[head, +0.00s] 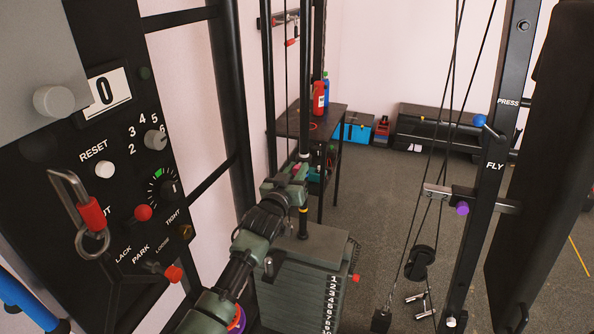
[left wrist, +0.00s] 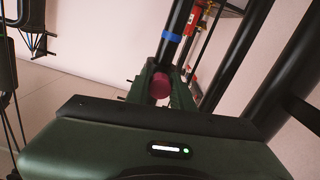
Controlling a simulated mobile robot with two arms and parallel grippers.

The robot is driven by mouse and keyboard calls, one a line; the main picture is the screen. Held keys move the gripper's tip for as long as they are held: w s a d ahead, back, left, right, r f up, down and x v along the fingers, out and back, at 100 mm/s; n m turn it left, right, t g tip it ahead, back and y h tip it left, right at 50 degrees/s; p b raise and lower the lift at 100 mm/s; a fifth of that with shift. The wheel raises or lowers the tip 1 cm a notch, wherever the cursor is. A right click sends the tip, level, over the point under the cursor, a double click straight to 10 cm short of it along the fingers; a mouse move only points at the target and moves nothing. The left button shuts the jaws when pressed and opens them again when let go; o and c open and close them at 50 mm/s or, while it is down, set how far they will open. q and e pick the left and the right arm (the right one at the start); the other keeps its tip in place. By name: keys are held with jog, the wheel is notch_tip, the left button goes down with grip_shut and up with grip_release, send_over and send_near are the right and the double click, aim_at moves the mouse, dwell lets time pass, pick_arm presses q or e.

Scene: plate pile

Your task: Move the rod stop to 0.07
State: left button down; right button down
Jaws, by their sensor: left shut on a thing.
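My left gripper (head: 298,178) reaches the upright dark rod (head: 305,80) above the weight stack in the head view. In the left wrist view, the fingers of my left gripper (left wrist: 160,84) are shut on a dull red round piece (left wrist: 161,86) at the rod, which looks like the rod stop. A blue band (left wrist: 172,38) circles the rod beyond the fingers. A yellow band (head: 303,210) shows on the rod below the gripper in the head view. The fingers hide much of the stop, and no scale reading is legible. My right gripper is not in view.
The numbered weight stack (head: 310,285) stands below the gripper, with a red pin (head: 355,278) at its side. A black panel (head: 120,190) with knobs and a hanging clip is at the left. Cables and a post marked FLY (head: 480,190) stand at the right.

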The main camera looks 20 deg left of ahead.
pick_arm(q)
notch_tip(320, 180, down, 14)
jog(key=b, duration=0.9)
jog(key=shift+b, duration=0.3)
jog(key=shift+f, duration=0.1)
jog(key=c, duration=1.2)
grip_release()
jog(key=shift+s, duration=0.1)
jog(key=s, duration=0.7)
jog(key=shift+s+a, duration=0.15)
jog(key=shift+s, duration=0.2)
